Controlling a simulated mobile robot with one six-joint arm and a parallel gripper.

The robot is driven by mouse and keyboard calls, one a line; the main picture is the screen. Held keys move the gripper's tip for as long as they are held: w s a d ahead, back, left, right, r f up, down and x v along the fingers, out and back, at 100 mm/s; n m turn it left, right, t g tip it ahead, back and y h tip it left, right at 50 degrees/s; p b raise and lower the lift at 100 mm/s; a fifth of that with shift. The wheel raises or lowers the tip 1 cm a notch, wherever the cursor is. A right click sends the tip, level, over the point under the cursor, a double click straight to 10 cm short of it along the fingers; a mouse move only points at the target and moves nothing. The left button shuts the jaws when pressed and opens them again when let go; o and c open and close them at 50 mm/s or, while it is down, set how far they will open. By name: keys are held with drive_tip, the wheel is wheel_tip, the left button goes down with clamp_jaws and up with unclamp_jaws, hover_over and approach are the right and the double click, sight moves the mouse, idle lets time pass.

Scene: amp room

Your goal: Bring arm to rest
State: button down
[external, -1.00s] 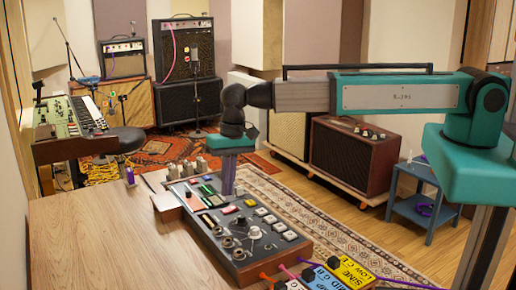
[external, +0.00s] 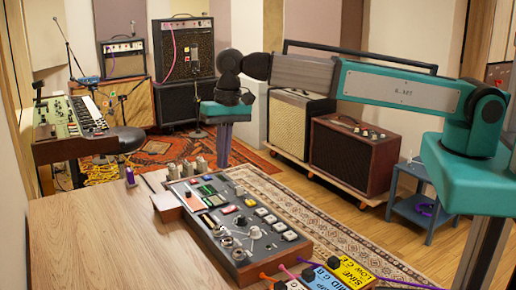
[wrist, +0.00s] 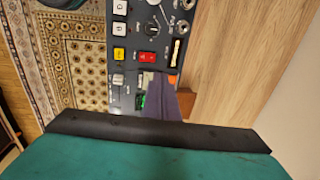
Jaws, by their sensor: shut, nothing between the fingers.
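My gripper (external: 223,146) hangs from the teal wrist, pointing down, above the far part of the control panel. Its fingers are shut with nothing between them, and it touches nothing. In the wrist view the grey-purple fingers (wrist: 170,100) show over the panel, behind the teal wrist housing. The dark control panel (external: 262,242) with knobs, buttons and sliders lies on the wooden table below. It also shows in the wrist view (wrist: 140,22).
The wooden table (external: 95,240) is mostly bare on the left. Yellow, blue and red pedals (external: 330,272) lie at the front right. A reddish amp (external: 345,162) and a cream amp (external: 300,125) stand behind my arm. A keyboard (external: 85,115) stands at the left.

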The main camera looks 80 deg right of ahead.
drive_tip(key=shift+r, duration=0.4)
idle(0.3)
drive_tip(key=s+d+f+n+g+h+b, duration=0.1)
drive_tip(key=s+d+f+n+h+b, duration=0.1)
drive_tip(key=d+f, duration=1.25)
drive_tip(key=s+d+f+n+g, duration=0.2)
drive_tip(key=s+d+f, duration=0.55)
drive_tip(key=f, duration=0.25)
drive_tip(key=s+a+f+n+g, duration=0.1)
drive_tip(key=s+a+f, duration=0.2)
drive_tip(key=s+f, duration=0.4)
drive_tip(key=s+a+f+n+g, duration=0.1)
drive_tip(key=s+a+f, duration=0.3)
drive_tip(key=s, duration=1)
drive_tip(key=s+a+f+n+g+y+b, duration=0.1)
drive_tip(key=s+a+f+n, duration=0.2)
drive_tip(key=s+f, duration=0.7)
drive_tip(key=shift+s+a+f+g, duration=0.2)
drive_tip(key=shift+s+f+g, duration=0.2)
drive_tip(key=shift+f, duration=0.2)
